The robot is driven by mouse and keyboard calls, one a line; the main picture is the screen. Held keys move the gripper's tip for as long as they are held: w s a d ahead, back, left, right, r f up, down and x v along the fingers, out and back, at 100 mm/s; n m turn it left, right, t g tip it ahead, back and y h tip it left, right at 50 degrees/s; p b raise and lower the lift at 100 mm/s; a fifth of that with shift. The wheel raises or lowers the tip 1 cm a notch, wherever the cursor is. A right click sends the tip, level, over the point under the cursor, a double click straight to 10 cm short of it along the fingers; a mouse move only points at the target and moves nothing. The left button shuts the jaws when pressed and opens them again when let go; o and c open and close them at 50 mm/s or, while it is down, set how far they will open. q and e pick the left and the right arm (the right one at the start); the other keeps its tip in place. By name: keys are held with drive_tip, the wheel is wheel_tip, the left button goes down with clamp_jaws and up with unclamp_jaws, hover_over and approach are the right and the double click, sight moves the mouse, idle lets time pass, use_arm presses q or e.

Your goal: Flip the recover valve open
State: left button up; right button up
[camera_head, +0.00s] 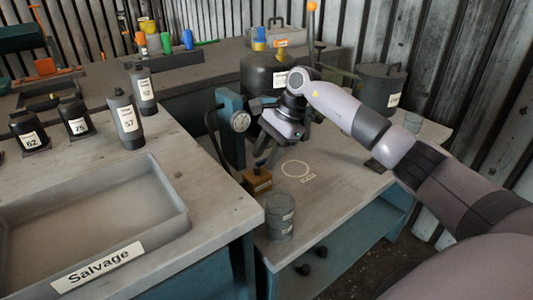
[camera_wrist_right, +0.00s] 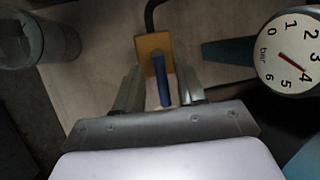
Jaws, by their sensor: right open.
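The valve is a small brass-coloured block (camera_head: 256,181) on the lower bench, below the pressure gauge. In the right wrist view the block (camera_wrist_right: 149,43) carries a blue lever (camera_wrist_right: 161,80) that points toward the gripper. I cannot read a label on the valve. My right gripper (camera_head: 268,158) is above and just behind the block in the head view. In the wrist view its two open fingers (camera_wrist_right: 160,82) stand on either side of the blue lever, with gaps visible. My left gripper is not in view.
A pressure gauge (camera_head: 240,122) on a blue post (camera_head: 231,125) stands close beside the gripper. A clear jar (camera_head: 279,217) stands in front of the valve. A dark tank (camera_head: 268,76) is behind. The Salvage tray (camera_head: 165,230) is on the left bench. Bench space right of the valve is clear.

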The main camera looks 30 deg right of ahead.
drive_tip(key=shift+c, duration=0.3)
clamp_jaws()
